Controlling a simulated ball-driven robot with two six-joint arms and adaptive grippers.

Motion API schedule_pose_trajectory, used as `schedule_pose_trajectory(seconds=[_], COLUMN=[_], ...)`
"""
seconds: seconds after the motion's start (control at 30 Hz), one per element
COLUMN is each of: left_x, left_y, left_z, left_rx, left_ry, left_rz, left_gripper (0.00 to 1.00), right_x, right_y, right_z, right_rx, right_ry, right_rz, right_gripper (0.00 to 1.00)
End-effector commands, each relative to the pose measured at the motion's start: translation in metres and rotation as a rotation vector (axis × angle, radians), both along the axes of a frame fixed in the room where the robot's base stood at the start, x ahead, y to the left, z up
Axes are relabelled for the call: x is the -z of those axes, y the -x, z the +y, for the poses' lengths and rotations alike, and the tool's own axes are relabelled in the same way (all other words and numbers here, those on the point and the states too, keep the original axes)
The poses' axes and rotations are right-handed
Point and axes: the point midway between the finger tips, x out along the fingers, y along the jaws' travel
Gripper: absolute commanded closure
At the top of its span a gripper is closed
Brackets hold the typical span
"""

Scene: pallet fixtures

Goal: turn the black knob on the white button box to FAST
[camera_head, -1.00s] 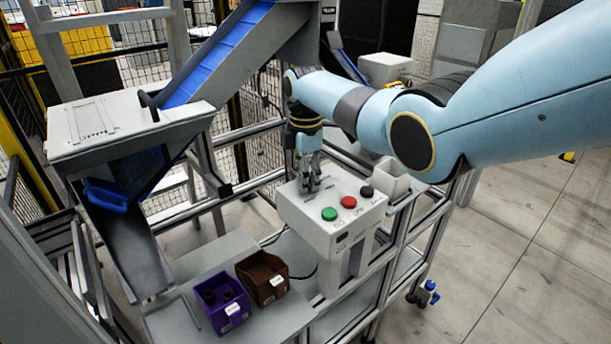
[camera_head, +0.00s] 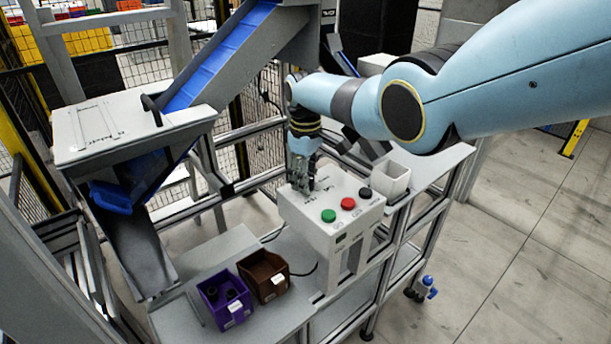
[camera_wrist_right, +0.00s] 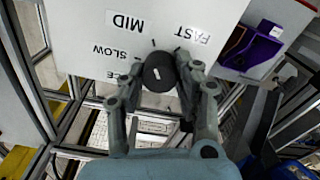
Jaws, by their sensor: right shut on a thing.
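The white button box (camera_head: 318,229) stands on a frame in the middle of the head view, with green, red and black buttons on top. The black knob (camera_wrist_right: 159,73) shows in the right wrist view, with a short white mark on its face. Labels SLOW, MID and FAST (camera_wrist_right: 192,35) are printed around it, upside down in this view. My right gripper (camera_wrist_right: 160,77) is shut on the knob, one finger on each side. In the head view my right gripper (camera_head: 302,180) hides the knob. Which label the mark points to is hard to tell. My left gripper is not in view.
A white open bin (camera_head: 390,181) stands just right of the box. A purple bin (camera_head: 224,299) and a brown bin (camera_head: 263,275) sit on a lower shelf in front. A grey chute with blue lining (camera_head: 215,62) rises behind at the left.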

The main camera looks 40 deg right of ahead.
Motion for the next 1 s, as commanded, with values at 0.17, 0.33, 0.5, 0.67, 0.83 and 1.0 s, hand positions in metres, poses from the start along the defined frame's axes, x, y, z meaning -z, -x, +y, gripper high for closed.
schedule_pose_trajectory(seconds=[0.17, 0.33, 0.5, 0.67, 0.83, 1.0], left_x=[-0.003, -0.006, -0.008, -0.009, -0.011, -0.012], left_y=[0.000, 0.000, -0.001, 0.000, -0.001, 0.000], left_z=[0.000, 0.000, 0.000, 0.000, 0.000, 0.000], left_rx=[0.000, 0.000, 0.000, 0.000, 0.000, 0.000], left_ry=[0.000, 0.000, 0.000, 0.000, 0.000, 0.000], left_rz=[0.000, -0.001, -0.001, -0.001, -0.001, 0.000], left_gripper=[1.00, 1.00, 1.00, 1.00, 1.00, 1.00], right_x=[-0.001, -0.001, 0.000, -0.001, 0.000, -0.001], right_y=[0.000, 0.000, 0.000, 0.000, 0.000, 0.000], right_z=[-0.001, -0.001, -0.002, -0.003, -0.003, -0.004], right_rx=[0.168, 0.329, 0.491, 0.641, 0.792, 0.921], right_ry=[0.000, 0.000, 0.001, 0.000, 0.000, 0.000], right_rz=[0.000, 0.000, 0.001, 0.000, -0.001, -0.001], right_gripper=[1.00, 1.00, 1.00, 1.00, 1.00, 1.00])
